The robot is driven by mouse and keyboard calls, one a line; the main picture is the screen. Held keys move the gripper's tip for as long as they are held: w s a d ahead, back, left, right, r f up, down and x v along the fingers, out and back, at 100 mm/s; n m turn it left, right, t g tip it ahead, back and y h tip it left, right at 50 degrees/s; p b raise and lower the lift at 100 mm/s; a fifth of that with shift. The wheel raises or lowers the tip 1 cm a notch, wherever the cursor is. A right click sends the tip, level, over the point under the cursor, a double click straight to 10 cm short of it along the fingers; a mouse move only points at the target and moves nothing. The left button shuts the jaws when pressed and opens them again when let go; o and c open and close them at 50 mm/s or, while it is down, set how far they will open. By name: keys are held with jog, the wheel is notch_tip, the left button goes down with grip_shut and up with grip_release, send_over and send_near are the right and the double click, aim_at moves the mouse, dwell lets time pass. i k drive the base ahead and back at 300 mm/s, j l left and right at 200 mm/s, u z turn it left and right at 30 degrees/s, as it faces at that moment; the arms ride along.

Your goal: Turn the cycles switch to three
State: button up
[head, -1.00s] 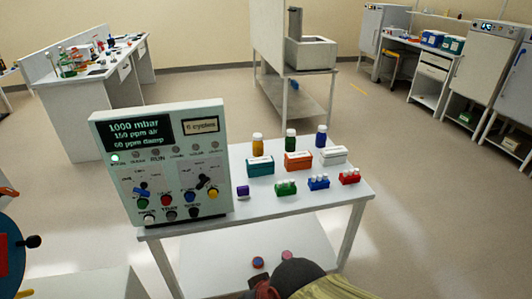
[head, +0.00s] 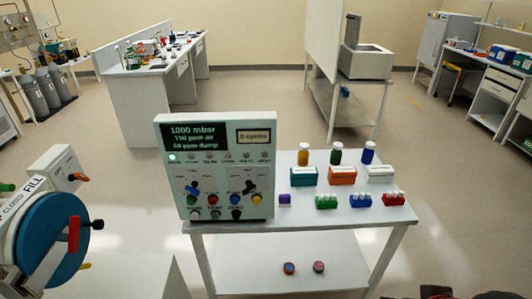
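The grey control panel (head: 214,165) stands upright on the left end of a white table. Its dark display (head: 194,136) reads 1000 mbar, with ppm air and ppm damp lines below. A smaller cycles display (head: 254,136) is at its upper right; its digit is too small to read surely. Two turn switches sit mid-panel, a blue one (head: 192,191) on the left and a black one (head: 249,187) on the right. Their labels are illegible, so I cannot tell which is the cycles switch. My gripper is not identifiable; only dark and red fragments show at the lower right edge.
Coloured push buttons (head: 236,199) line the panel's lower part. Bottles and small vial racks (head: 326,201) stand right of the panel on the table (head: 300,216). A blue round port (head: 55,245) with handles is at the left. Open floor lies right of the table.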

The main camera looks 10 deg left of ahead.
aim_at(193, 191)
jog(key=u, duration=1.4)
